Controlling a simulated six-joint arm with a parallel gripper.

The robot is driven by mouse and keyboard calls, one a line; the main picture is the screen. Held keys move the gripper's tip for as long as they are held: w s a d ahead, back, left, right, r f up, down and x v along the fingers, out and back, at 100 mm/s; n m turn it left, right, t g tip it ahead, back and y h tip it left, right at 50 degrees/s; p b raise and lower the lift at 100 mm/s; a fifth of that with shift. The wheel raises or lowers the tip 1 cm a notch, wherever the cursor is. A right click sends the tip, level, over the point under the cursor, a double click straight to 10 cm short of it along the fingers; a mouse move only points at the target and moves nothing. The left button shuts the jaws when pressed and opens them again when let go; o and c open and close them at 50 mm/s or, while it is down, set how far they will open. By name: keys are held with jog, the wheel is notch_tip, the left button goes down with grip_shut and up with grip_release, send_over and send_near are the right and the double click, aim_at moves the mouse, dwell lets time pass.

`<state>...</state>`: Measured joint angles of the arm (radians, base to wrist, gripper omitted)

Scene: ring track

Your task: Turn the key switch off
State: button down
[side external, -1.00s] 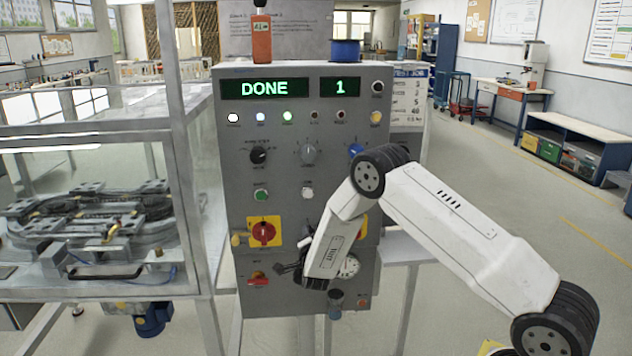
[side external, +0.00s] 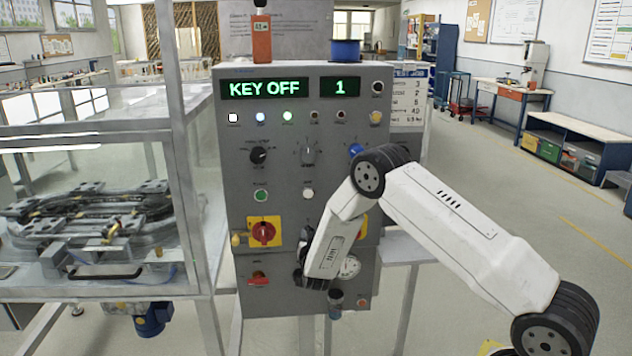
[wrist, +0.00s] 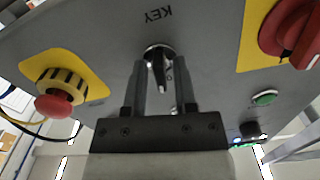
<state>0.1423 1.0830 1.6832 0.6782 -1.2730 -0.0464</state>
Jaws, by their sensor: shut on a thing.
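The key switch (wrist: 157,72) is a small dark key in a round bezel on the grey panel (side external: 232,185), under an upside-down KEY label in the wrist view. My gripper (wrist: 155,80) has its two fingers closed on the key from both sides. In the side view my white arm hides the key, and only the dark gripper (side external: 302,272) shows at the panel's lower part. The display (side external: 264,88) reads KEY OFF, and the small display (side external: 340,87) beside it reads 1.
A red rotary switch on a yellow plate (side external: 264,233) is left of my arm. A red mushroom button (wrist: 53,105) on yellow stands out near my gripper in the wrist view. A glass enclosure (side external: 100,180) with the ring track stands left of the panel.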

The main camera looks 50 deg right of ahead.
jog(key=shift+n, duration=1.1)
jog(key=c, duration=0.7)
grip_release()
jog(key=shift+s+a, duration=0.1)
jog(key=v, duration=0.7)
jog(key=shift+s+a, duration=0.2)
jog(key=shift+r, duration=0.1)
